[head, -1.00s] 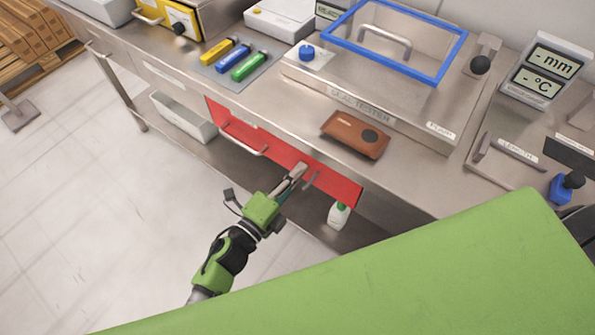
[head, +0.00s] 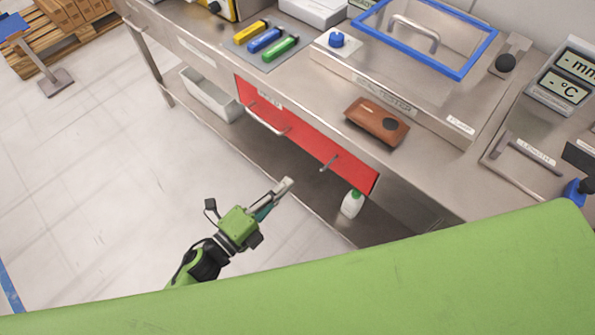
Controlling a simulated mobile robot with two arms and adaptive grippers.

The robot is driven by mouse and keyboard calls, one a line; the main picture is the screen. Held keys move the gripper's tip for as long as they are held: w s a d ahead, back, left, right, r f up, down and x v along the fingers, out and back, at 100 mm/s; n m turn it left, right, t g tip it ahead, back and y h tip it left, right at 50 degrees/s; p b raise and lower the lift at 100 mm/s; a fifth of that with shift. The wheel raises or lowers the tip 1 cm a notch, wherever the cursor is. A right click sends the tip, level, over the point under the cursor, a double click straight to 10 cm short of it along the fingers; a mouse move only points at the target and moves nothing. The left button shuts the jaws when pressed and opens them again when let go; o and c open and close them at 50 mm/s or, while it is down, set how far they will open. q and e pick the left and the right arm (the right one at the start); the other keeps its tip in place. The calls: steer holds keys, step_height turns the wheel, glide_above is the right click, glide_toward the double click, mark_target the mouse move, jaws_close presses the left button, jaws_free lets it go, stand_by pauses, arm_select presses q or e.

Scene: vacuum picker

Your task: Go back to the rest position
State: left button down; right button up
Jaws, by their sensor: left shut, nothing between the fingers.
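My left gripper (head: 284,186) is shut and empty in the head view. It is over the floor in front of the steel workbench (head: 300,88), apart from the red drawer front (head: 300,130). The drawer front sits under the bench edge and has two metal handles (head: 268,121). My right gripper is not in view.
On the bench are a brown device (head: 377,122), a tester with a blue-framed lid (head: 440,69), and yellow, blue and green items (head: 264,40). A white bottle (head: 352,204) and a grey bin (head: 211,95) are on the lower shelf. Open floor (head: 90,190) lies left.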

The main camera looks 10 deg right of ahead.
arm_select(q)
steer(key=s+a+f+n+y, duration=0.1)
steer(key=a+f+n+y, duration=0.55)
steer(key=f, duration=0.65)
steer(key=s+a+f+n+y, duration=0.1)
steer(key=a+f+n+y, duration=0.2)
steer(key=a+f+n, duration=0.65)
steer(key=s+a+f+n+g+y, duration=0.2)
steer(key=s+a+f, duration=0.35)
steer(key=f, duration=0.25)
steer(key=s+a+f+n+g+y, duration=0.2)
steer(key=s+a+f, duration=0.2)
steer(key=s+f, duration=0.3)
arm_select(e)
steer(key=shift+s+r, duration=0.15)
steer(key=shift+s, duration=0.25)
arm_select(q)
steer(key=s+a+f+n+g, duration=0.1)
steer(key=s+f+n+g, duration=0.1)
steer(key=s, duration=0.7)
steer(key=s+a+f+n+g+y, duration=0.1)
steer(key=s+f+n+g, duration=0.2)
steer(key=s, duration=0.7)
step_height(320, 180, down, 2)
steer(key=shift+s+a+f+n+g, duration=0.1)
steer(key=shift+s+a+n+g, duration=0.25)
steer(key=shift+n, duration=0.35)
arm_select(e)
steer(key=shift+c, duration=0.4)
